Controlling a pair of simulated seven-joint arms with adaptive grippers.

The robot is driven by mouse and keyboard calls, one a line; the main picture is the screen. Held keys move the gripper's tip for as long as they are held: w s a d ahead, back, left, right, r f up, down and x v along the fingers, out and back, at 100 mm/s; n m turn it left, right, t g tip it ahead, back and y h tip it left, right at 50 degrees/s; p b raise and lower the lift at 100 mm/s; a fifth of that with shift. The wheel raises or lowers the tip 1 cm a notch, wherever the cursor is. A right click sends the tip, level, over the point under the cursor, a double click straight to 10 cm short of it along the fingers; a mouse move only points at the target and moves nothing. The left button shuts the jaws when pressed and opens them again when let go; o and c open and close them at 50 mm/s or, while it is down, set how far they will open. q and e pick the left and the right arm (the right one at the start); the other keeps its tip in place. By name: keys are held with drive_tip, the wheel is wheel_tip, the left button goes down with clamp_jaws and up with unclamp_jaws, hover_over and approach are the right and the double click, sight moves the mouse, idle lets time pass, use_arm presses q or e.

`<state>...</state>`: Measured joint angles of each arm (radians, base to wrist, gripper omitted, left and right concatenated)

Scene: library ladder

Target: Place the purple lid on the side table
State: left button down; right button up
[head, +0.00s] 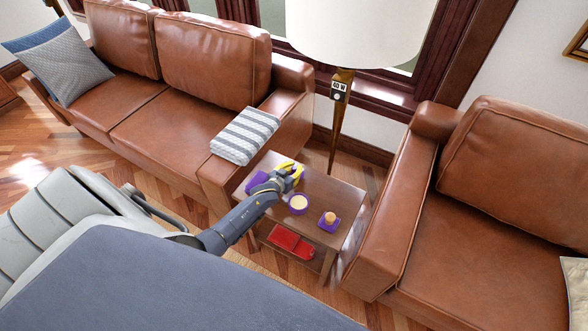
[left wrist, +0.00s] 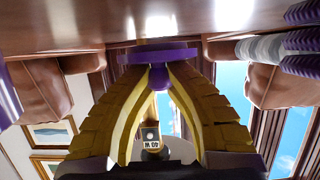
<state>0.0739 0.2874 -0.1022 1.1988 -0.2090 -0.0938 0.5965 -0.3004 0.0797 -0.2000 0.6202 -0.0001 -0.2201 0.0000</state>
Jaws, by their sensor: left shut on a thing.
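My left gripper (head: 292,171) reaches over the back part of the wooden side table (head: 345,197). Its yellow fingers are shut on the knob of the purple lid (left wrist: 158,53), as the left wrist view shows between the fingertips (left wrist: 160,78). The lid's flat disc is close to the brown tabletop (left wrist: 150,20); I cannot tell if it touches. In the head view the gripper mostly hides the lid. My right gripper is not in view.
On the table are a round purple container with a cream top (head: 299,203), a purple item with an orange top (head: 330,220), and another purple item (head: 257,183). A red item (head: 291,243) lies on the lower shelf. A lamp (head: 341,110) stands behind; leather sofas (head: 180,120) flank the table.

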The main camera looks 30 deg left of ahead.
use_arm(q)
drive_tip(key=c, duration=1.4)
unclamp_jaws()
drive_tip(key=shift+s+d+f, duration=0.25)
drive_tip(key=shift+s+f, duration=0.1)
drive_tip(key=shift+f, duration=0.3)
drive_tip(key=shift+d+r, duration=0.1)
drive_tip(key=shift+w+r, duration=0.15)
drive_tip(key=v, duration=0.8)
drive_tip(key=r+v, duration=0.1)
drive_tip(key=v, duration=0.3)
drive_tip(key=shift+w+a, duration=0.25)
drive_tip(key=shift+a, duration=0.05)
